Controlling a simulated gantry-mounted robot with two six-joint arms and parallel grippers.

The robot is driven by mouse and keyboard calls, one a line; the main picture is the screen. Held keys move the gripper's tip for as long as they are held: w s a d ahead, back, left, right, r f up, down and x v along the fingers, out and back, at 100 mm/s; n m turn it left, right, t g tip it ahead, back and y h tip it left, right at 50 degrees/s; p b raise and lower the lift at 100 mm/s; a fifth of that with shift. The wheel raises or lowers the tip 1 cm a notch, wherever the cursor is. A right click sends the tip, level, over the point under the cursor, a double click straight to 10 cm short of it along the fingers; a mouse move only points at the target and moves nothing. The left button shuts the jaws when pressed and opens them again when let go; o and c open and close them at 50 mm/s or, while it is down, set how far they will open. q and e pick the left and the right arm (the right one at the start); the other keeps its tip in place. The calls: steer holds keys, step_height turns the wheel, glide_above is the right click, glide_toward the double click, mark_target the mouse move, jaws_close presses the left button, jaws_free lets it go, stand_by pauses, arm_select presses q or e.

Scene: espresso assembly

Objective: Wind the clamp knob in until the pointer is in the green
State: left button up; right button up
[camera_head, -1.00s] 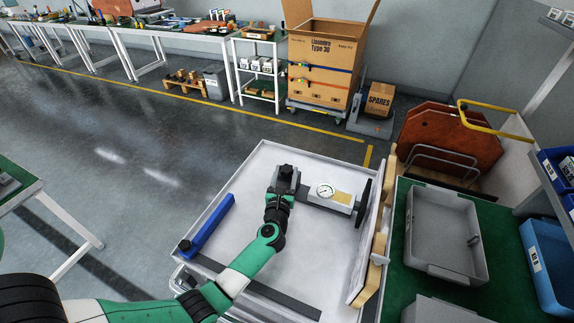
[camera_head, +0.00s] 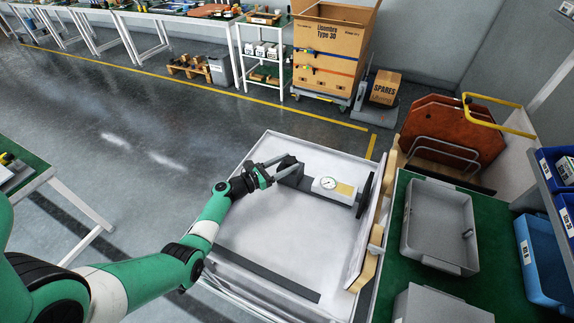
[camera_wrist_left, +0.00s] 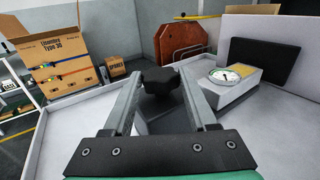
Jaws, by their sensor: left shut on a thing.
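The black clamp knob (camera_head: 288,161) is at the left end of the grey clamp, on the white-walled tray. My left gripper (camera_head: 276,170) reaches it from the left, its two fingers on either side of it. In the left wrist view the lobed knob (camera_wrist_left: 161,80) sits between the fingertips, and the gripper is shut on it. The round white gauge (camera_head: 328,183) is on the clamp body; it also shows in the left wrist view (camera_wrist_left: 224,75). Its pointer and any green zone are too small to read surely. My right gripper is not in view.
A dark strip (camera_head: 262,274) lies at the tray's front. A grey bin (camera_head: 438,222) is on the green bench to the right. The tray's middle is clear.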

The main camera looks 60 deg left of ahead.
arm_select(q)
steer(key=shift+m+h, duration=0.4)
steer(key=shift+h, duration=0.2)
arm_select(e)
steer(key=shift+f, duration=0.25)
arm_select(q)
steer(key=o, duration=1.4)
steer(key=shift+c, duration=0.2)
